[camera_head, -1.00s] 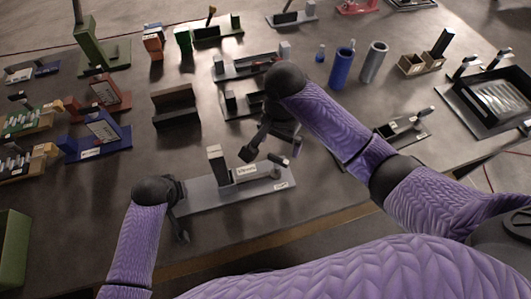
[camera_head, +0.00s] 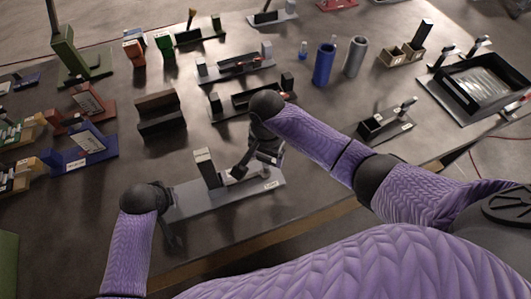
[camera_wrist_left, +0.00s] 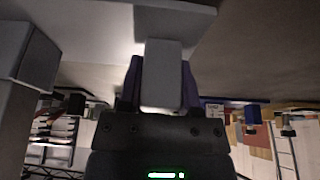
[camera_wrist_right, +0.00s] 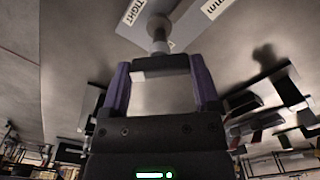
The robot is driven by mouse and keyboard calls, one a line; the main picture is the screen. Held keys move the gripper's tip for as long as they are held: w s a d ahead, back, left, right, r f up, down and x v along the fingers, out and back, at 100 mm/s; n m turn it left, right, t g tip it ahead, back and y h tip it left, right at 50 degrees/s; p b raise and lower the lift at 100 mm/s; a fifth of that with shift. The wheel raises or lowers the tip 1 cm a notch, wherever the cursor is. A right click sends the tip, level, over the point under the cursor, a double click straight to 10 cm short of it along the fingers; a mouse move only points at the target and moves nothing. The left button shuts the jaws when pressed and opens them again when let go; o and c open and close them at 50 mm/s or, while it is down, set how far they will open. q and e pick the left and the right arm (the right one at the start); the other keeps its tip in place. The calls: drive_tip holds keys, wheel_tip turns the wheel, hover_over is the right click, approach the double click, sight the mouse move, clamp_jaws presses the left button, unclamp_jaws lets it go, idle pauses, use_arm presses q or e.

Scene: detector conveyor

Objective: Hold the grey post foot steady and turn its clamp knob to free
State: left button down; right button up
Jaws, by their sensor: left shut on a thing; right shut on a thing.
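The grey post foot is a flat plate (camera_head: 205,205) with an upright block (camera_head: 206,166) on it, near the table's front edge. My left gripper (camera_head: 172,232) is at the plate's left end. My right gripper (camera_head: 240,172) is over the plate, right of the upright block. In the right wrist view the clamp knob (camera_wrist_right: 158,32) has a round stem, and my jaws are shut on its dark crossbar (camera_wrist_right: 162,64). A "TIGHT" label (camera_wrist_right: 133,10) lies beside it. The head view mostly hides the knob.
Behind the foot stand a dark brown block (camera_head: 160,118) and a black slotted fixture (camera_head: 235,107). A blue holder (camera_head: 80,150) is at left, and a small black tray (camera_head: 385,122) is at right. Bare table lies between the foot and the brown block.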

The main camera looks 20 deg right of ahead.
sight(266, 157)
drive_tip(key=n, duration=0.4)
drive_tip(key=shift+n, duration=2.5)
drive_tip(key=o, duration=1.1)
wheel_tip(266, 157, up, 12)
drive_tip(key=shift+r, duration=0.1)
